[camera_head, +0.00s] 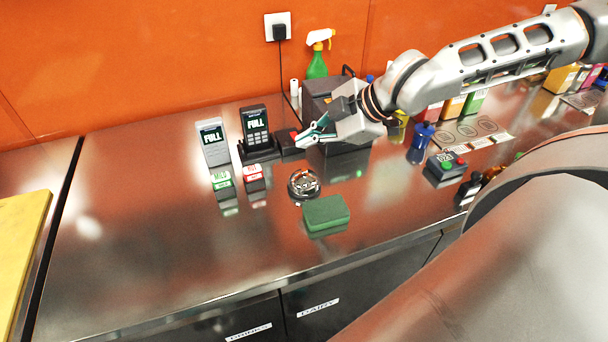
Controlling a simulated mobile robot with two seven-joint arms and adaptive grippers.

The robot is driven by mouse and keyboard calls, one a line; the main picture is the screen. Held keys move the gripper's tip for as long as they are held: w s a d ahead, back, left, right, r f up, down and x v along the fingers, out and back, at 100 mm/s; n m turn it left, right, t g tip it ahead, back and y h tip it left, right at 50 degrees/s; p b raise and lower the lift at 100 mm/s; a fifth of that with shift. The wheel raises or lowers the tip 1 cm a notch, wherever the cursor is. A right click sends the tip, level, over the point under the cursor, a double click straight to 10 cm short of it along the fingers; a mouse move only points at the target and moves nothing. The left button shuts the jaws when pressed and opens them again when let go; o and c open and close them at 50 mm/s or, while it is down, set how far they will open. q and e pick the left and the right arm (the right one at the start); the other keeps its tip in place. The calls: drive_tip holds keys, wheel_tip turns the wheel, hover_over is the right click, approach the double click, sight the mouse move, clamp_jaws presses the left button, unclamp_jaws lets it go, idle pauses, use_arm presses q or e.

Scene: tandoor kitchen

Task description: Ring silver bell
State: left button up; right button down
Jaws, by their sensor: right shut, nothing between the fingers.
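A small round silver object (304,184) with dark patches sits on the steel counter, just behind a green sponge; it looks like the silver bell, but I cannot make out its details. My right gripper (305,138) reaches in from the upper right, with its fingertips pointing left. It is shut and empty, above the counter in front of a dark grey machine. In the picture it is above the silver object and apart from it. My left gripper is not in view.
The green sponge (325,213) lies near the counter's front. A dark machine (318,90) and green spray bottle (317,62) stand behind. The counter's left part is clear.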

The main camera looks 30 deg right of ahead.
sight(307, 172)
wheel_tip(307, 172, down, 6)
drive_tip(key=b, duration=0.3)
drive_tip(key=shift+r+b, duration=0.2)
drive_tip(key=shift+b, duration=0.15)
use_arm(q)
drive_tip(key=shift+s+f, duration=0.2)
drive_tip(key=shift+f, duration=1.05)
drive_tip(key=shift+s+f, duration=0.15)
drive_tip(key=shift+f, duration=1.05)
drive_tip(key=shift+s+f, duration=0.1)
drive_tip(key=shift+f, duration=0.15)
use_arm(e)
drive_tip(key=shift+f, duration=0.3)
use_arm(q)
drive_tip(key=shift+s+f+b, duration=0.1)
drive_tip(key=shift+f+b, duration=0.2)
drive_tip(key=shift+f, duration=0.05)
use_arm(e)
drive_tip(key=shift+f, duration=0.1)
